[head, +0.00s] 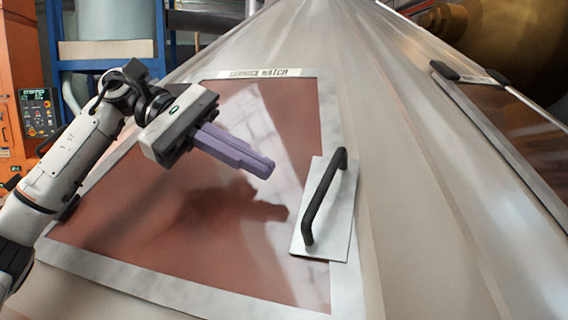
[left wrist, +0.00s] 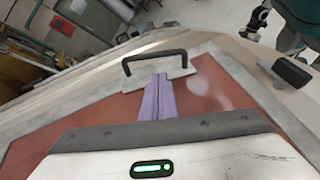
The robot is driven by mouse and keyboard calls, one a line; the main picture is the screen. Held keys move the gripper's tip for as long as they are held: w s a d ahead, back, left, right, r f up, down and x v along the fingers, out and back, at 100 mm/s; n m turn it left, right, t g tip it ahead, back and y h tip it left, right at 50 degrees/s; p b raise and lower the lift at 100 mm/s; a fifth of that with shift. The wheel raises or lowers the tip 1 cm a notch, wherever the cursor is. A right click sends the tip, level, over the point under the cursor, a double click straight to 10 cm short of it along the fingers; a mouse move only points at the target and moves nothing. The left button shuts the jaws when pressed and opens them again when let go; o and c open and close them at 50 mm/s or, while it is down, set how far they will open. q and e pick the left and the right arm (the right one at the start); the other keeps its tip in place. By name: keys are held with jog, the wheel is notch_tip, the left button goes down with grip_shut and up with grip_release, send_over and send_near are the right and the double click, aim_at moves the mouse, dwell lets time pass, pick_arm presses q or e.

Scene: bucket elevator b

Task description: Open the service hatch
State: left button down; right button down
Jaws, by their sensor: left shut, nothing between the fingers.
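The service hatch (head: 150,230) is a reddish-brown panel in a pale metal frame on the sloping casing. A label reading "HATCH" (head: 265,72) sits at its top edge. A black bar handle (head: 325,195) on a pale plate (head: 341,225) is at the hatch's right side. The hatch lies flush in its frame, apparently closed. My left gripper (head: 270,168), with purple fingers, is shut and empty over the hatch, left of the handle and apart from it in the head view. In the left wrist view, the fingers (left wrist: 157,98) point toward the handle (left wrist: 155,60). My right gripper is not in view.
A second panel with black fittings (head: 510,105) is on the casing's right face. An orange cabinet with a control panel (head: 40,112) and a blue rack (head: 100,66) stand at the left. The casing right of the handle is clear.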

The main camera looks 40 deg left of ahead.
aim_at(303, 189)
pick_arm(q)
jog(key=x, duration=0.7)
jog(key=shift+s+d+p, duration=0.15)
jog(key=shift+p, duration=0.2)
jog(key=shift+w+d+f, duration=0.2)
jog(key=shift+w+d, duration=0.05)
jog(key=shift+d, duration=0.2)
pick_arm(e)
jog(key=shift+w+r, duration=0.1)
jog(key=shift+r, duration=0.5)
pick_arm(q)
jog(key=shift+r, duration=0.1)
